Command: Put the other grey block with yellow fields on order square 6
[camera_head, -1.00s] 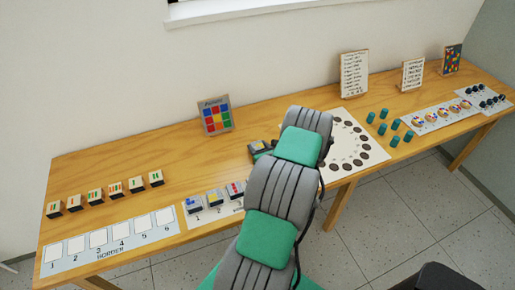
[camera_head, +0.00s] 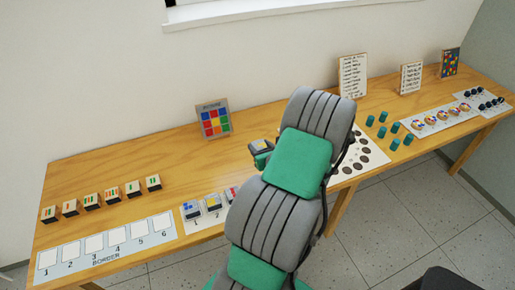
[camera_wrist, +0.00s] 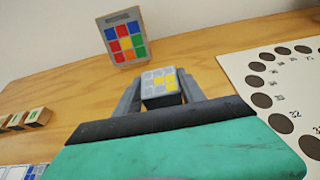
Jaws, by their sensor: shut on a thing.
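My gripper (camera_wrist: 158,92) is shut on a grey block with yellow fields (camera_wrist: 158,82), which sits between the two grey fingers, top face up. In the head view the held block (camera_head: 261,145) shows just left of my arm, over the middle of the table. Its gap above the table is hard to judge.
A picture card with coloured squares (camera_head: 214,118) stands at the back. A white sheet with dark discs (camera_head: 375,172) and several green cylinders (camera_head: 382,131) are right.

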